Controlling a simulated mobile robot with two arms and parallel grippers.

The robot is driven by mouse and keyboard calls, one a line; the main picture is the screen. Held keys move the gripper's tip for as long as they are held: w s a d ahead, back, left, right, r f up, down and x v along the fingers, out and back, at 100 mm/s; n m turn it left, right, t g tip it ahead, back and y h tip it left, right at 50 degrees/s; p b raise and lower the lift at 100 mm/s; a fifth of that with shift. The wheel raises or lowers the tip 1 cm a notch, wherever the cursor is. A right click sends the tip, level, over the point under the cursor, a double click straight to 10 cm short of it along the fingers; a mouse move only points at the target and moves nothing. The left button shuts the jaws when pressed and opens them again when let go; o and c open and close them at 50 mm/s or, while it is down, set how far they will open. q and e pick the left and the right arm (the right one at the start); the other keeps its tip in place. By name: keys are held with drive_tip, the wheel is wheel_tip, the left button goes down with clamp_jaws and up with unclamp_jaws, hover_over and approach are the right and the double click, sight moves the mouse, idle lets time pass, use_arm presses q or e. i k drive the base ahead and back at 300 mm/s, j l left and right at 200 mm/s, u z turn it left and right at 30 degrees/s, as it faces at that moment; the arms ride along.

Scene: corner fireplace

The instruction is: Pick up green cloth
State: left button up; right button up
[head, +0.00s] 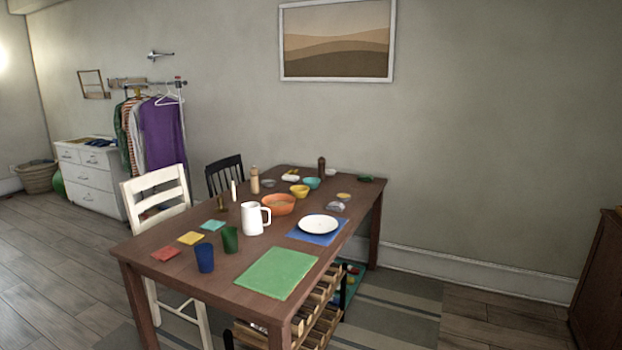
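A flat green rectangle of cloth or a placemat (277,273) lies on the front right part of the brown wooden table (180,278). Nothing stands on it. A small dark green item (366,179) lies at the table's far right corner; it is too small to tell whether it is cloth. Neither of my grippers is in view.
A green cup (230,239), a blue cup (205,257) and a white pitcher (252,218) stand left of the green rectangle. A white plate (318,224) sits on a blue mat behind it. A white chair (155,190) stands left. Floor is open at right.

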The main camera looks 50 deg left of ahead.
sight(368, 178)
drive_tip(key=u, duration=1.45)
drive_tip(key=i+l+z, duration=0.2)
drive_tip(key=i, duration=0.2)
drive_tip(key=i+z, duration=0.2)
drive_tip(key=i, duration=0.2)
drive_tip(key=i+l+z, duration=0.2)
drive_tip(key=i, duration=1.85)
drive_tip(key=j, duration=0.1)
